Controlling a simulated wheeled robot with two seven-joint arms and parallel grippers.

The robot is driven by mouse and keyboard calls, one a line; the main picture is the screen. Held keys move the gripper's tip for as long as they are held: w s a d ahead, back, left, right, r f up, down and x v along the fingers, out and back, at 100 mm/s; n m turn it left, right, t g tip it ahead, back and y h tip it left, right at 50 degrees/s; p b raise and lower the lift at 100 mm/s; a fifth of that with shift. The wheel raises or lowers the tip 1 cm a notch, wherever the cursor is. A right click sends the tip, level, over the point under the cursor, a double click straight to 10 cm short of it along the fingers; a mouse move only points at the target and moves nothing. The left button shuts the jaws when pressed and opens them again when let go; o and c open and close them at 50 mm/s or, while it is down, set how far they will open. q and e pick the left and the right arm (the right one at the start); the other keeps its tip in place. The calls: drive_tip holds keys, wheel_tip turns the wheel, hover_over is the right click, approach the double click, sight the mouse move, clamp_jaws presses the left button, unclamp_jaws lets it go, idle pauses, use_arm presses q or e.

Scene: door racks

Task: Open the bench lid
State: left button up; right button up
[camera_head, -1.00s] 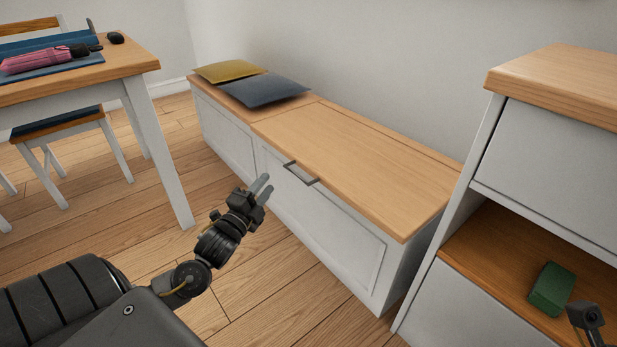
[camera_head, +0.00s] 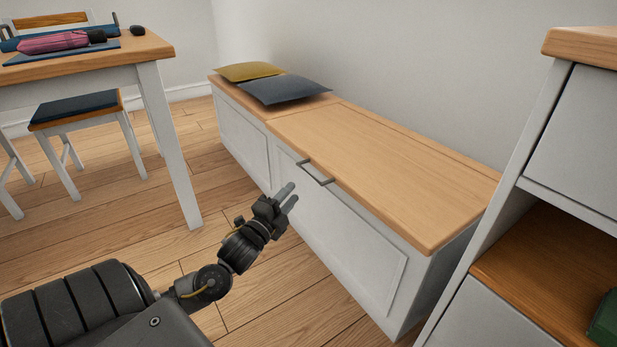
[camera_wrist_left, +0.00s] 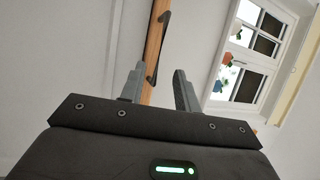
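The bench (camera_head: 340,262) is white with a wooden top and stands along the wall. Its hinged lid (camera_head: 385,170) is the right part of the top and lies closed. A dark bar handle (camera_head: 314,174) sits at the lid's front edge; it also shows in the left wrist view (camera_wrist_left: 158,50), near the wooden edge, beyond the fingers. My left gripper (camera_head: 289,196) is open and empty, in front of the bench and just short of the handle, not touching it. The left wrist view also shows its two fingers apart (camera_wrist_left: 160,90). My right gripper is out of view.
A wood-topped cabinet (camera_head: 578,140) stands close at the right. A table (camera_head: 145,48) and chair stand at the left. Floor before the bench is clear.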

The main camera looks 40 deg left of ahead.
sight(309, 174)
use_arm(q)
drive_tip(key=w+b, duration=0.1)
drive_tip(key=w, duration=0.2)
drive_tip(key=w+r+b, duration=0.1)
drive_tip(key=w, duration=0.2)
drive_tip(key=w+a+b, duration=0.1)
drive_tip(key=w+b, duration=0.1)
drive_tip(key=w, duration=0.1)
drive_tip(key=shift+w+r, duration=0.25)
drive_tip(key=shift+r, duration=0.15)
clamp_jaws()
